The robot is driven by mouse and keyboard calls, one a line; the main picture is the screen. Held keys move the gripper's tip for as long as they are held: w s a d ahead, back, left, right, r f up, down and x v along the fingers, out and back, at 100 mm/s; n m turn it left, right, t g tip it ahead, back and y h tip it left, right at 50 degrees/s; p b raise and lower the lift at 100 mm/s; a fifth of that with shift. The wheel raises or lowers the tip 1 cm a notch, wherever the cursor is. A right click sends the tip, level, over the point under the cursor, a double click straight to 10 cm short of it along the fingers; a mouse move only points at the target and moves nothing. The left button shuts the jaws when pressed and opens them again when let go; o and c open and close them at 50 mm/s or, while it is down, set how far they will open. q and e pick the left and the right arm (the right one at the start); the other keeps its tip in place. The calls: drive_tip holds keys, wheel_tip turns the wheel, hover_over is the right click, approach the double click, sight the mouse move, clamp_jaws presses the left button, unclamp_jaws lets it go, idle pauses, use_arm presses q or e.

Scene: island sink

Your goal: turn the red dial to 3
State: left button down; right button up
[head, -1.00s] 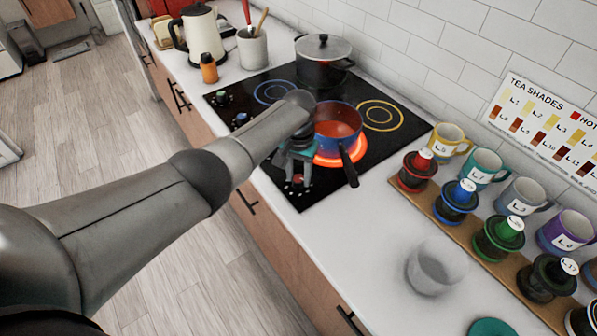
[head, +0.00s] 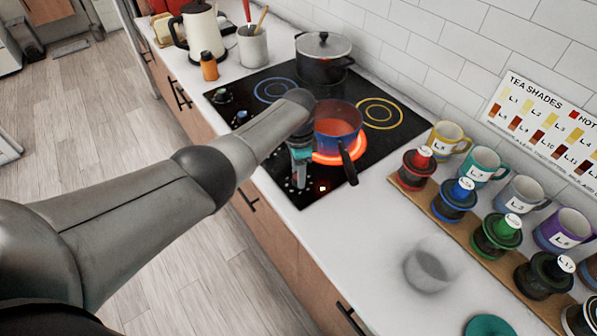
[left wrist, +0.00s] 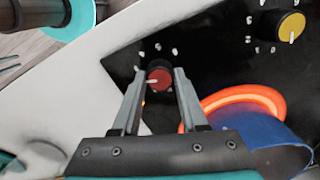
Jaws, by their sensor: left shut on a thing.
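The red dial (left wrist: 160,83) sits on the black cooktop (head: 255,150), near its front corner. Its white pointer mark faces left in the left wrist view. White markings ring it, too small to read. My left gripper (left wrist: 160,72) is shut on the red dial, with a finger on either side. In the head view the left gripper (head: 299,181) points down at the cooktop and hides the dial. A small red light (head: 322,188) shows on the cooktop beside it. My right gripper is not in view.
A blue pan (head: 340,127) stands on a glowing burner (head: 332,158) close to my left gripper, its handle towards the front. A yellow dial (left wrist: 291,27) is nearby. A dark lidded pot (head: 322,68) stands behind. Mugs and coloured drippers line the right counter.

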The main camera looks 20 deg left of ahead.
use_arm(q)
drive_tip(key=shift+m, duration=0.9)
drive_tip(key=shift+w, duration=0.1)
drive_tip(key=shift+c, duration=2.2)
unclamp_jaws()
drive_tip(key=shift+r, duration=0.15)
drive_tip(key=shift+r, duration=0.3)
wheel_tip(320, 180, up, 14)
drive_tip(key=p, duration=0.2)
drive_tip(key=shift+r+p, duration=0.2)
drive_tip(key=shift+p, duration=0.15)
drive_tip(key=shift+f, duration=0.1)
